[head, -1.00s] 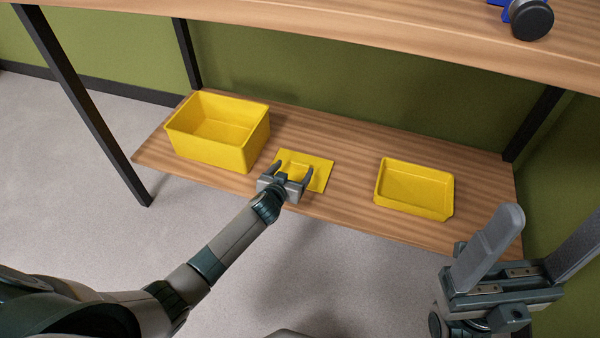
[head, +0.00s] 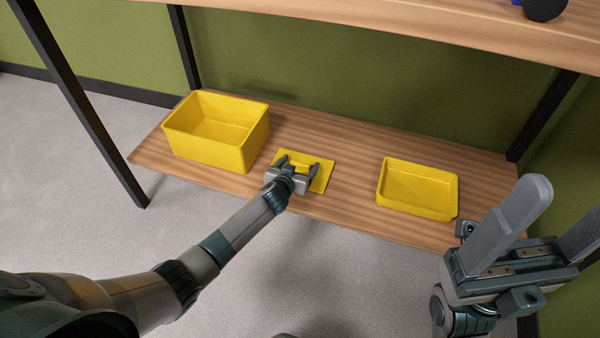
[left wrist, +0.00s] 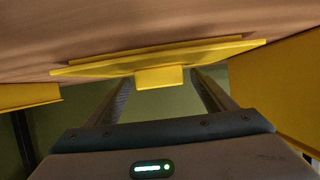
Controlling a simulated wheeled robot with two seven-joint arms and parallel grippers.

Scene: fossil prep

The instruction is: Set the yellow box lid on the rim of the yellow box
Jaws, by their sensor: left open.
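The yellow box (head: 215,146) stands open and upright on the lower shelf at the left. The yellow box lid (head: 325,173) lies flat on the shelf to its right. My left gripper (head: 297,163) is over the lid, open. In the left wrist view, the lid (left wrist: 215,56) has a small block handle (left wrist: 160,77), and the fingers (left wrist: 160,85) are spread on either side of it with gaps. The head view hides most of this handle behind the gripper. My right gripper (head: 568,208) is open and empty at the lower right, partly out of frame.
A shallow yellow tray (head: 418,205) sits on the lower shelf (head: 350,205) at the right. Bare shelf lies between lid and tray. The upper tabletop (head: 400,25) overhangs at the back. A dark table leg (head: 85,110) stands left of the box.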

